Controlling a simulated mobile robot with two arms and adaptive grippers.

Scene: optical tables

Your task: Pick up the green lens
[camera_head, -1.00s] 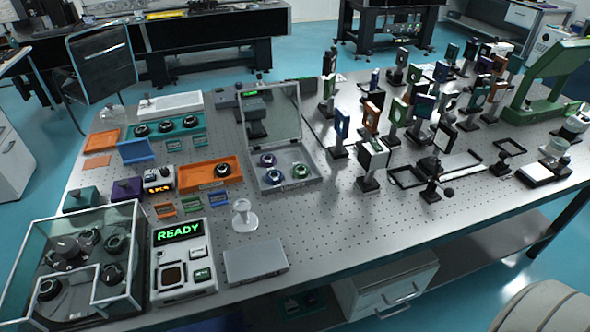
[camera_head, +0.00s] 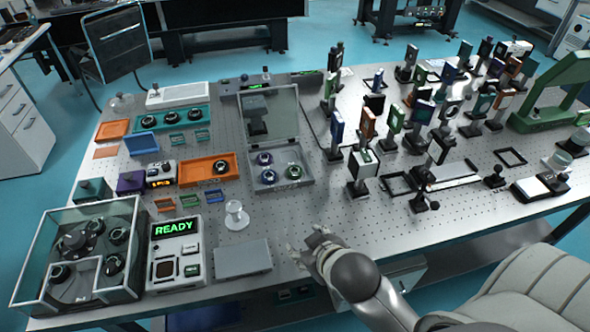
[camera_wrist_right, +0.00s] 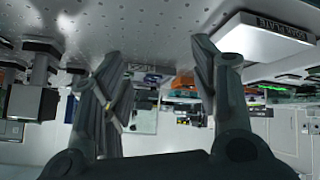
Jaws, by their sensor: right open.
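An open clear-lidded case (camera_head: 312,160) stands mid-table and holds three small ringed lenses. The lens at its right looks green (camera_head: 293,171), though the ring colours are small and hard to tell. The other two lenses, the rear one (camera_head: 265,159) and the front one (camera_head: 268,177), sit to its left. My right gripper (camera_head: 308,248) is over the table's front edge, in front of the case and well apart from it. In the right wrist view the gripper (camera_wrist_right: 155,85) has its fingers spread with nothing between them. My left gripper is not in view.
A flat grey plate (camera_head: 242,258) lies left of my right gripper. A clear stand (camera_head: 236,215) and a box reading READY (camera_head: 178,255) are further left. Many upright optic mounts (camera_head: 362,170) crowd the right. The perforated tabletop (camera_head: 300,212) between gripper and case is clear.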

